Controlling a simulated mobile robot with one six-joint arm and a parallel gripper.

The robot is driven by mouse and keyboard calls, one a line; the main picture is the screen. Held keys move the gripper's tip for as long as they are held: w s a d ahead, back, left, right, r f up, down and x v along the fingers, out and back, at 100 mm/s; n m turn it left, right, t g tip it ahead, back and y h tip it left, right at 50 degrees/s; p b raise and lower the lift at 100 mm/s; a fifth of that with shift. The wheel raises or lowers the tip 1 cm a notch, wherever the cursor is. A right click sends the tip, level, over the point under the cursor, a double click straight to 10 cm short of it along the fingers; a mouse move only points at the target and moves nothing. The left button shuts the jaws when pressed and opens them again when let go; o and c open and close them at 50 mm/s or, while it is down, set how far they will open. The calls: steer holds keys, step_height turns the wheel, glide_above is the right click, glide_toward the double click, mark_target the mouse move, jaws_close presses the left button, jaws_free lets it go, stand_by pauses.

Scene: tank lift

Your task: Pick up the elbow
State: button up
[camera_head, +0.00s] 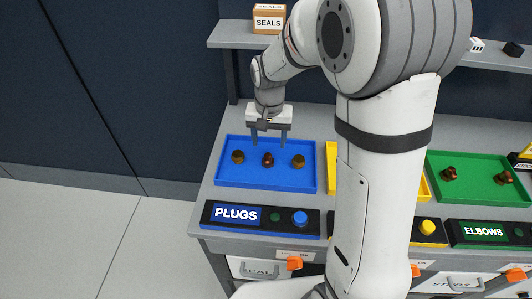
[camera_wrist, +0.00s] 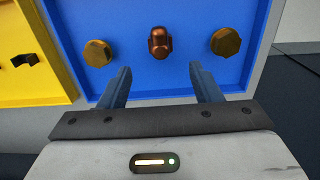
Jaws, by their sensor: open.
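A copper-coloured elbow (camera_head: 267,160) lies in the blue tray (camera_head: 240,180), between two brass-coloured plugs (camera_head: 238,157) (camera_head: 298,161). In the wrist view the elbow (camera_wrist: 159,42) is near the top centre, with a plug on each side. My gripper (camera_head: 269,141) is open and empty over the back part of the blue tray. In the wrist view its fingers (camera_wrist: 161,72) are spread, and the elbow shows beyond the tips, roughly in line with the gap. More copper-coloured fittings (camera_head: 449,174) lie in the green tray (camera_head: 475,195) at the right.
A yellow tray (camera_wrist: 40,85) stands beside the blue one, mostly hidden by my arm in the head view. A PLUGS panel (camera_head: 235,215) with a blue button lies in front. A shelf (camera_head: 228,41) with a SEALS box (camera_head: 268,20) is above at the back.

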mark_target(268, 153)
step_height(268, 153, down, 6)
steer(key=shift+s+a+f+p, duration=0.1)
steer(key=shift+p, duration=0.4)
steer(key=shift+c, duration=0.5)
steer(key=c, duration=1)
steer(key=shift+o, duration=0.2)
